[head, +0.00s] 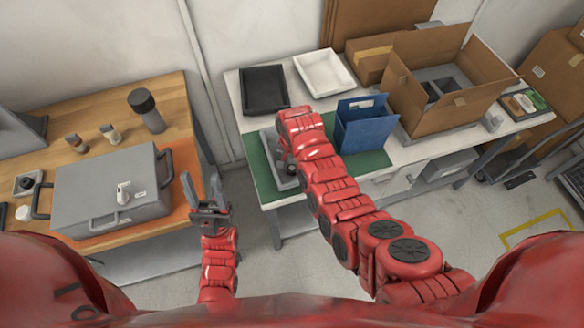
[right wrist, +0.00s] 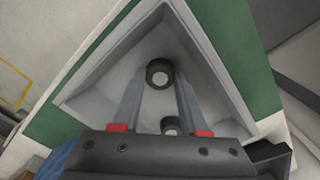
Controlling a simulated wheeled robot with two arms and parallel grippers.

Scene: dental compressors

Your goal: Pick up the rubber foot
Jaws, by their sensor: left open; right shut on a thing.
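A rubber foot (right wrist: 160,73), a short black cylinder with a pale centre, sits between the fingertips of my right gripper (right wrist: 158,82) in the right wrist view. The gripper is shut on it, over a grey tray (right wrist: 215,75). A second, similar foot (right wrist: 171,125) shows between the fingers, closer to the palm. Whether the held foot touches the tray floor is unclear. In the head view the tray (head: 269,148) is partly covered by my right arm, which hides most of the right gripper. My left gripper (head: 204,190) is open and empty, between the two tables.
The tray stands on a green mat (head: 262,183). A blue bin (head: 362,125) is close right of my right arm. Black (head: 264,90) and white (head: 322,73) trays and an open cardboard box (head: 420,105) stand behind. A grey case (head: 105,190) is on the wooden table.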

